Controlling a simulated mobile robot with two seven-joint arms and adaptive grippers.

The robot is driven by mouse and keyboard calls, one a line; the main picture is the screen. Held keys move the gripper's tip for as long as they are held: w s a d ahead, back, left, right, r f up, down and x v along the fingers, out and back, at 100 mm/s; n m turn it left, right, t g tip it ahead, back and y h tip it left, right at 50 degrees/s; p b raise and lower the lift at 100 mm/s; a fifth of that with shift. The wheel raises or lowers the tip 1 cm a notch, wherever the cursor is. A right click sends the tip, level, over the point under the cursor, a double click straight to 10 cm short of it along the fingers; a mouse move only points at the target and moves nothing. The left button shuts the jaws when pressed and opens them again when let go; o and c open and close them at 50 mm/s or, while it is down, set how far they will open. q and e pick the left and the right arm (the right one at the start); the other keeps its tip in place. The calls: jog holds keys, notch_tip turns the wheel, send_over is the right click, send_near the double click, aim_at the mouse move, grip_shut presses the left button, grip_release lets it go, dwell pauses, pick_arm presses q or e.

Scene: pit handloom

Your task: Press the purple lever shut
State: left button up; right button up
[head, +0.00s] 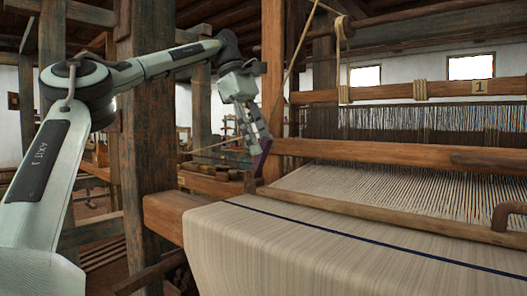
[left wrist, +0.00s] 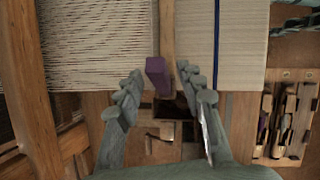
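The purple lever (head: 260,162) shows as a small dark purple piece at the left end of the wooden beam in front of the warp, partly hidden behind my left gripper (head: 257,140). In the left wrist view the purple lever (left wrist: 158,76) lies between the fingertips of my left gripper (left wrist: 160,72). The fingers are spread, with a visible gap on each side of the lever. I cannot tell from these views how far the lever stands from closed. My right gripper is not in view.
The cloth roll (head: 330,245) with a dark blue stripe fills the lower right. A wooden loom post (head: 150,150) stands left of the gripper, behind my left arm. A wooden beam (head: 360,155) crosses right of the gripper. A tool tray (left wrist: 284,115) shows at right in the wrist view.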

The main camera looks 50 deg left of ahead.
aim_at(260, 158)
pick_arm(q)
jog(key=shift+x, duration=1.3)
grip_shut()
